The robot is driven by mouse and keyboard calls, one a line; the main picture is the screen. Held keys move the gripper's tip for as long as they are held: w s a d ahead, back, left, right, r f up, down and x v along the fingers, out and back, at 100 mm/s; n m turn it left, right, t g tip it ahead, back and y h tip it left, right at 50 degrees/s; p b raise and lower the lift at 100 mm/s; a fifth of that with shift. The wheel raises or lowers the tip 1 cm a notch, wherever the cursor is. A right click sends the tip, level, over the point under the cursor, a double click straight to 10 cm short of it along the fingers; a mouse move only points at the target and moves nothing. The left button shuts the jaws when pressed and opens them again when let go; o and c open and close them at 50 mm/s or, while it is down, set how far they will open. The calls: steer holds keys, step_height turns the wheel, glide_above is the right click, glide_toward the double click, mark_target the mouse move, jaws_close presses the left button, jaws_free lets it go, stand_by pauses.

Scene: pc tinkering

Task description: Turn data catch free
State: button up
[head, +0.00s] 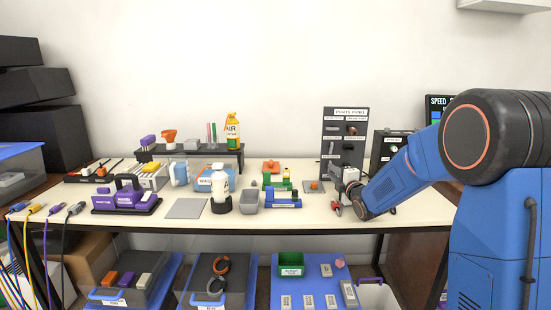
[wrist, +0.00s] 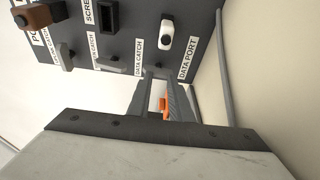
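The dark ports panel (head: 345,125) stands upright at the back right of the bench in the head view. In the wrist view, it (wrist: 135,30) carries the DATA CATCH label (wrist: 138,58) and the DATA PORT label (wrist: 187,60). A white plug (wrist: 166,36) sits in the port by those labels. My gripper (wrist: 158,76) has its fingertips at the panel beside the DATA CATCH label. The fingers are apart, and the data catch is largely hidden at their tips. I cannot tell whether they grip it. In the head view my gripper is low before the panel.
Other grey catches (wrist: 110,63) and a brown plug (wrist: 35,15) line the panel. A small orange item (wrist: 163,105) shows between my fingers. A dark box (head: 388,148) stands right of the panel.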

steer(key=shift+r, duration=0.2)
steer(key=shift+s, duration=2.95)
steer(key=v, duration=1.7)
steer(key=shift+s+d+f, duration=0.1)
steer(key=shift+s+f, duration=0.1)
steer(key=s+d+f+m+g+h, duration=0.1)
steer(key=s+m+g, duration=0.5)
steer(key=s, duration=1.1)
steer(key=s+d+f+m+g+h, duration=0.1)
steer(key=s+f+m+g+h, duration=0.2)
steer(key=s+m, duration=1.2)
steer(key=s+f+g, duration=0.2)
steer(key=s+g, duration=0.1)
steer(key=shift+s, duration=0.25)
